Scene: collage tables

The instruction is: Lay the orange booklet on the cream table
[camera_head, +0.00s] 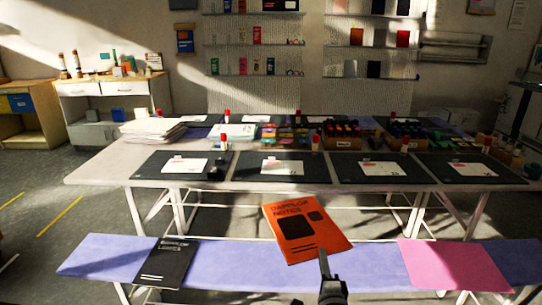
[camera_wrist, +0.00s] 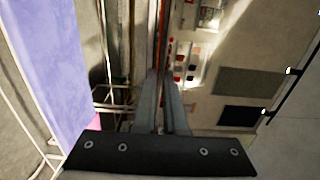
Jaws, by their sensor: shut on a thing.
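The orange booklet (camera_head: 305,229) has dark print and dark shapes on its cover. My gripper (camera_head: 323,260) is shut on its lower edge and holds it up, cover facing the head camera. In the wrist view the gripper (camera_wrist: 161,80) has its fingers close together, with the booklet a thin edge-on strip (camera_wrist: 162,35) between them. The cream table (camera_head: 105,172) is the long pale table behind the booklet. In the head view the booklet appears in front of the table's near edge, apart from it.
Dark mats (camera_head: 260,179) with white sheets line the table's front, with paper stacks (camera_head: 152,130) and supplies behind. A lilac bench (camera_head: 330,262) stands nearer, bearing a black booklet (camera_head: 168,262) and a pink sheet (camera_head: 452,266). Its middle looks clear around my gripper.

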